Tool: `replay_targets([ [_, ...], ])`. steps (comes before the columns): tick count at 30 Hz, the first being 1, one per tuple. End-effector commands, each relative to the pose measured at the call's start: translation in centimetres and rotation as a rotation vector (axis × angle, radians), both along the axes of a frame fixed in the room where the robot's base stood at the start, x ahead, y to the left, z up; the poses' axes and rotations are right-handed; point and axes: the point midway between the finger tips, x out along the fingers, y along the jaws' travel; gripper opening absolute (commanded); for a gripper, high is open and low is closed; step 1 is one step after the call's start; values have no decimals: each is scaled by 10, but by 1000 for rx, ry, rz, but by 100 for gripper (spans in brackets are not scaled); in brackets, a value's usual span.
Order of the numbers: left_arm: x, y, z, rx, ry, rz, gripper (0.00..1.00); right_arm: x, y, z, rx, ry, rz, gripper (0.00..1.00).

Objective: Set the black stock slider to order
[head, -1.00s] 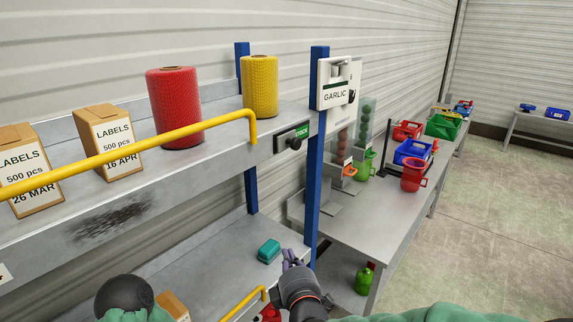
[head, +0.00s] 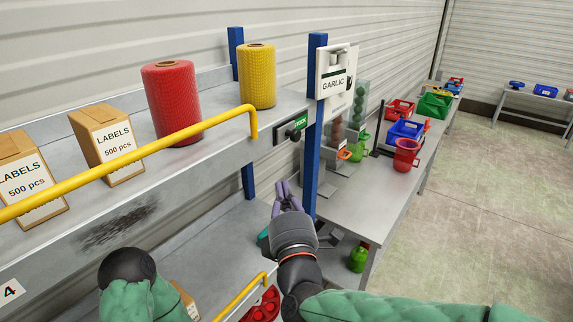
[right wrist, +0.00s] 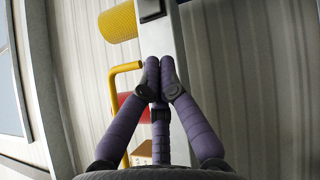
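The black stock slider (head: 293,134) is a round knob on a dark plate at the right end of the upper shelf's front edge. A green STOCK label shows beside the knob; any other wording on the plate is unreadable. The dark plate also shows at the top of the right wrist view (right wrist: 150,9). My right gripper (head: 281,187) is below the slider and apart from it, fingers pointing up. In the wrist view its purple fingertips (right wrist: 160,65) are together with nothing between them. My left gripper is out of view.
A yellow rail (head: 140,150) runs along the upper shelf and bends down left of the slider. A blue post (head: 314,130) and a GARLIC sign (head: 334,84) stand right of it. Red (head: 172,100) and yellow (head: 257,76) rolls and label boxes (head: 107,140) sit on the shelf.

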Motion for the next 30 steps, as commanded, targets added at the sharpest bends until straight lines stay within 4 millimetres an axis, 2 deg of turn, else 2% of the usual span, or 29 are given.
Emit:
replay_targets([
  [5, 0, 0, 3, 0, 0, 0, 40, 23, 3, 4, -1, 1, -3, 0],
  [18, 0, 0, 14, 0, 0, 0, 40, 96, 17, 18, -1, 2, -2, 0],
  [22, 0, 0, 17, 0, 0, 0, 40, 111, 3, 24, 2, 1, -4, 0],
  [30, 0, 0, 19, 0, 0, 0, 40, 124, -6, 28, 1, 0, 0, 0],
])
